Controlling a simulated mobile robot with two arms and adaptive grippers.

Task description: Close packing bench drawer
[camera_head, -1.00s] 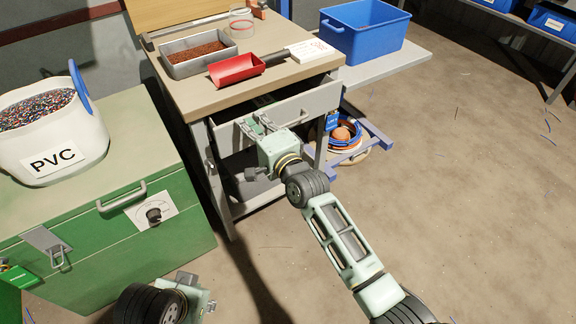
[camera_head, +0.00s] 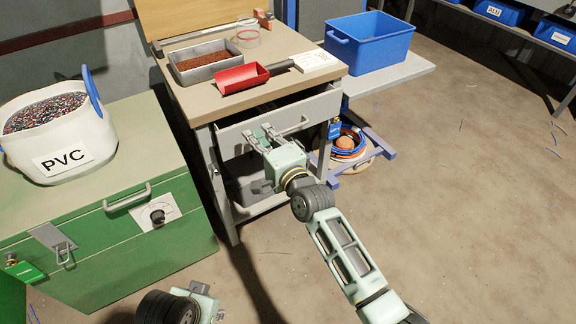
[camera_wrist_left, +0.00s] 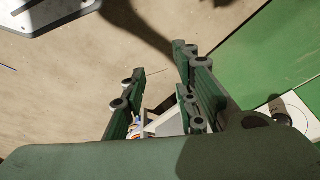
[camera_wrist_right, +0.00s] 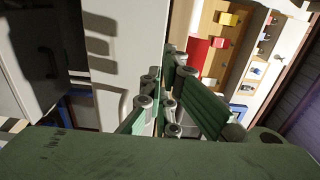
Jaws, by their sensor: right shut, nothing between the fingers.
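The packing bench drawer (camera_head: 318,108) is under the wooden bench top and stands partly open, with a dark gap above its grey front. Its bar handle (camera_head: 297,127) shows on that front. My right gripper (camera_head: 262,136) is shut and empty at the drawer front, left of the handle; I cannot tell whether it touches. In the right wrist view its fingers (camera_wrist_right: 158,108) point at the pale drawer front (camera_wrist_right: 130,45), where their shadow falls. My left gripper (camera_head: 207,303) is low in the head view, away from the bench. Its fingers (camera_wrist_left: 163,102) are apart and empty.
On the bench top (camera_head: 215,103) are a metal tray (camera_head: 203,68), a red scoop (camera_head: 242,78) and a white label. A blue bin (camera_head: 370,45) stands on the side shelf. A green chest (camera_head: 110,245) with a PVC bucket (camera_head: 60,140) is at left. The right floor is mostly clear.

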